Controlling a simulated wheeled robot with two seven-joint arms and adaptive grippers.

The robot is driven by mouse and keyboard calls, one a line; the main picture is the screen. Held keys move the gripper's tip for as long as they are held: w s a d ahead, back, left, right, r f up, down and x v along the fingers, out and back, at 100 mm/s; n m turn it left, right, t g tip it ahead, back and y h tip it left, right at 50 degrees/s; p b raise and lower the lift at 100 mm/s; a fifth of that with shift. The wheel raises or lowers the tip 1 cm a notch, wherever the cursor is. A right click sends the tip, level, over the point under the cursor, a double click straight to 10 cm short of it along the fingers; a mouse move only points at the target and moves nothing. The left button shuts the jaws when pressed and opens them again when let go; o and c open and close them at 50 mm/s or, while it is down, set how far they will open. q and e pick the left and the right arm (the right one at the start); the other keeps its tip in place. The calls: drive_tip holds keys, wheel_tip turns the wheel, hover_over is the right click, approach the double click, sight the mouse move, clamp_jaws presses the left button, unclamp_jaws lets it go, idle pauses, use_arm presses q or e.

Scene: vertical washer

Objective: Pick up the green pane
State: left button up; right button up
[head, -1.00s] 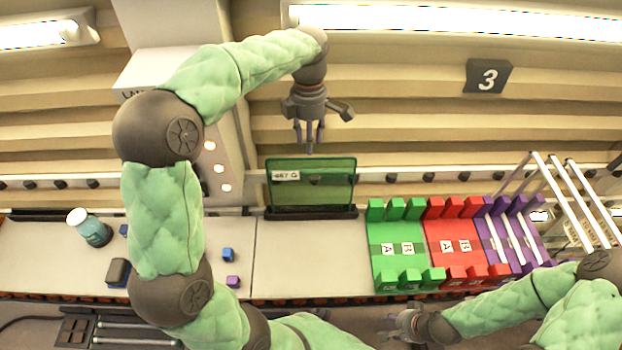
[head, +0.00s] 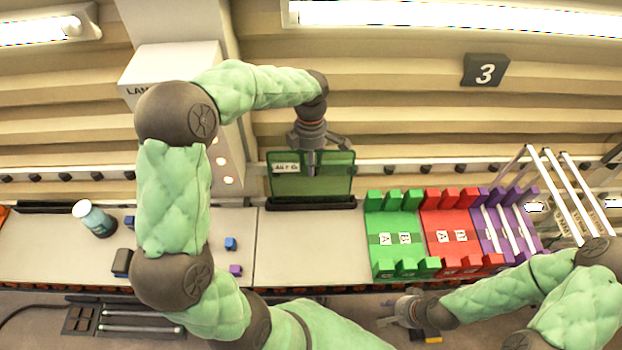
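The green pane (head: 335,185) stands upright in a dark holder (head: 311,203) at the back of the bench, with a white label at its upper left. My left gripper (head: 311,165) points down at the pane's top edge, and its fingers overlap the upper middle of the pane. I cannot tell whether the fingers touch or grip the glass. My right gripper (head: 392,314) is low in front of the bench, away from the pane; its finger gap is too small to judge.
A green rack (head: 398,240), a red rack (head: 455,238) and a purple rack (head: 506,235) stand right of the pane. The bench (head: 305,250) in front of the pane is clear.

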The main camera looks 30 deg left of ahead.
use_arm(q)
drive_tip(key=shift+c, duration=0.3)
clamp_jaws()
drive_tip(key=shift+r, duration=0.1)
drive_tip(key=shift+r, duration=0.1)
